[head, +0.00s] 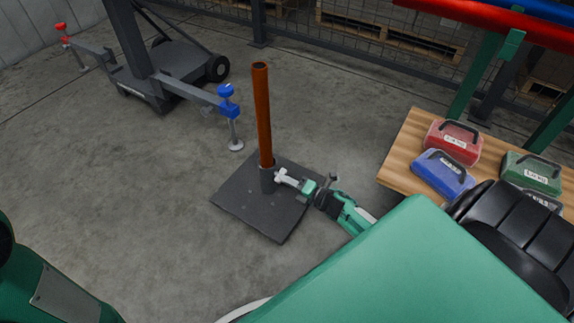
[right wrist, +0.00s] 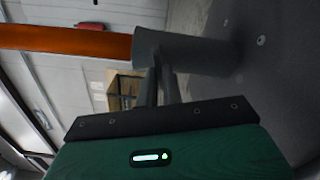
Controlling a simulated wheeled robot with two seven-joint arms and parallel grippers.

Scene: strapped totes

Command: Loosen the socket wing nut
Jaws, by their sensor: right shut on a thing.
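An orange-brown post (head: 263,115) stands upright in a short dark grey socket (head: 267,182) on a flat black base plate (head: 275,222). My right gripper (head: 279,176) reaches in from the right, its fingertips at the right side of the socket. The right wrist view shows the post (right wrist: 65,40), the socket (right wrist: 185,52) and my dark fingers close together against the socket's side. The fingers are shut on the socket wing nut, which they hide. My left gripper is out of view; only a green part of my left arm shows at the lower left.
A dark wheeled stand (head: 180,75) with a blue-topped outrigger foot (head: 236,145) is behind and left of the post. The floor left of the plate is clear.

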